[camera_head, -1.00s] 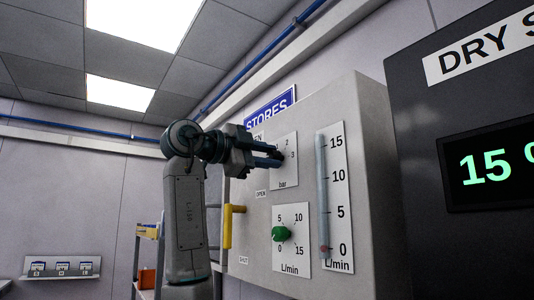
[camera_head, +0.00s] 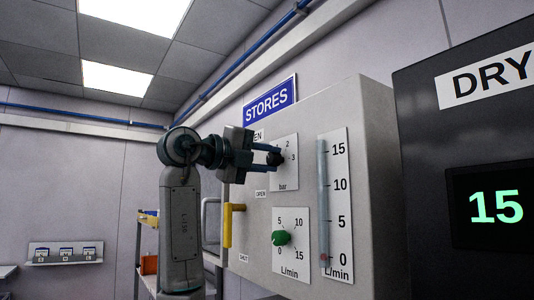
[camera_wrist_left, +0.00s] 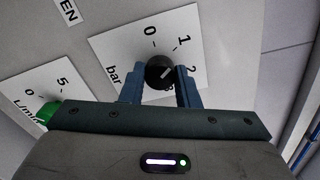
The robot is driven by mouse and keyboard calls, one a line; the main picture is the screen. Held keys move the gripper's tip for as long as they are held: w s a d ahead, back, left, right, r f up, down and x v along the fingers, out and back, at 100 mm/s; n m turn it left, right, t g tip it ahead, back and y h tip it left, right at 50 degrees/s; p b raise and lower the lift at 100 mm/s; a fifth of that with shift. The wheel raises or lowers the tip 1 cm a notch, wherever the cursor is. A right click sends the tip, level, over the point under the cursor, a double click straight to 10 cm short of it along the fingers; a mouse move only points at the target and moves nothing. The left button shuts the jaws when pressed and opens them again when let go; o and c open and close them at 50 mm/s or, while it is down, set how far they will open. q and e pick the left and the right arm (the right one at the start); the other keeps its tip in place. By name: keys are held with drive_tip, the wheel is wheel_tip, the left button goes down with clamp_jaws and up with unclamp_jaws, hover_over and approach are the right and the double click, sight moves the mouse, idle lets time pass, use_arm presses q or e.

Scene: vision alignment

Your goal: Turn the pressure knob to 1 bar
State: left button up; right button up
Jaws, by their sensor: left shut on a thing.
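The black pressure knob (camera_head: 274,158) sits on the white bar dial plate (camera_head: 285,180), high on the grey panel. The dial's 0, 1 and 2 are readable there; the 3 is mostly hidden. My left gripper (camera_head: 272,156) reaches in from the left, its two blue fingers shut on the knob, one on each side. The fingers also show in the left wrist view (camera_wrist_left: 160,80). My right gripper is not in view.
Below the bar dial is a green flow knob (camera_head: 281,238). A yellow lever handle (camera_head: 234,225) is at the panel's left edge. A tube gauge (camera_head: 323,200) stands to the right, and a dark cabinet with a green 15 display (camera_head: 496,207) is further right.

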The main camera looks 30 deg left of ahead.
use_arm(q)
drive_tip(key=shift+f+m, duration=0.2)
drive_tip(key=shift+m, duration=0.3)
drive_tip(key=o, duration=1)
drive_tip(key=shift+c, duration=0.2)
drive_tip(key=shift+r, duration=0.1)
drive_tip(key=shift+s, duration=0.15)
drive_tip(key=shift+s+a, duration=0.15)
drive_tip(key=shift+s, duration=0.15)
drive_tip(key=b+v, duration=0.4)
drive_tip(key=v, duration=0.6)
drive_tip(key=shift+b, duration=0.4)
drive_tip(key=shift+w, duration=0.1)
